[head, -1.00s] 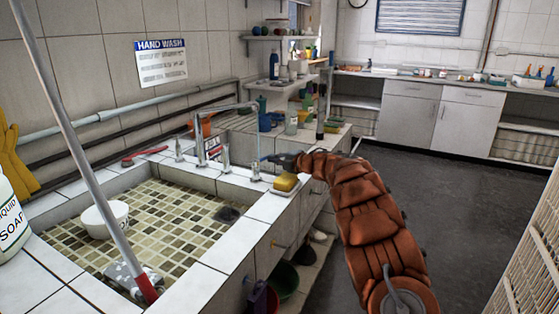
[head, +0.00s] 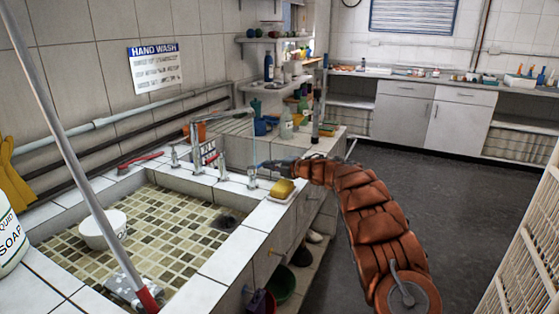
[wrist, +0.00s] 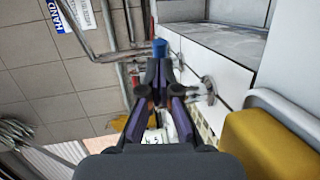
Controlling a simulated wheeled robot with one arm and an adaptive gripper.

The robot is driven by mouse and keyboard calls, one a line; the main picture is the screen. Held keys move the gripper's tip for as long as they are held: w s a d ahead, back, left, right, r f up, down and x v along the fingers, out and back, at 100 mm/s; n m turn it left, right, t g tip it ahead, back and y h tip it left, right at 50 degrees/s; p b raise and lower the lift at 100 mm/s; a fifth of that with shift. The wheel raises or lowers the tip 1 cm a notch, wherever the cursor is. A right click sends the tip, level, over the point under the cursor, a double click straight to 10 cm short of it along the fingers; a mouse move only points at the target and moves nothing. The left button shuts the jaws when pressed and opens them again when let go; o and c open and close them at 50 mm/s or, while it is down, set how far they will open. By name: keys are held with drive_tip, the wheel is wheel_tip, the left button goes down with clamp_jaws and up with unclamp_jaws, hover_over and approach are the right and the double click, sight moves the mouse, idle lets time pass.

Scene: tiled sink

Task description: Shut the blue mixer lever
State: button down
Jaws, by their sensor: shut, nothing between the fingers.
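The blue lever (wrist: 159,47) shows in the wrist view as a short blue cylinder just beyond my fingertips. I cannot tell whether they touch it. My gripper (wrist: 157,68) is shut and empty, its dark purple fingers together. In the head view my gripper (head: 268,164) is at the sink's right rim, beside a chrome tap post (head: 252,178). The lever is hard to make out there, and its angle is unclear. The sink (head: 215,262) has a white tiled rim and a mosaic floor.
A yellow sponge (head: 282,188) lies on the rim close below my gripper; it looms at right in the wrist view (wrist: 255,145). A chrome spout (head: 212,118) and other tap posts stand along the back rim. A white bowl (head: 100,232) sits in the sink.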

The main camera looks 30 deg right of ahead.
drive_tip(key=shift+w+a+r+p, duration=0.15)
drive_tip(key=shift+r+p, duration=0.05)
drive_tip(key=shift+p, duration=0.2)
drive_tip(key=shift+w+f+p, duration=0.3)
drive_tip(key=shift+w+p, duration=0.2)
drive_tip(key=shift+w, duration=0.05)
drive_tip(key=shift+d, duration=0.2)
drive_tip(key=shift+s+d+r, duration=0.15)
drive_tip(key=shift+s+d, duration=0.2)
drive_tip(key=shift+s, duration=0.1)
drive_tip(key=w+d+b+v, duration=0.1)
drive_tip(key=d+v, duration=0.1)
drive_tip(key=v, duration=1)
drive_tip(key=shift+s+d, duration=0.25)
drive_tip(key=shift+r, duration=0.15)
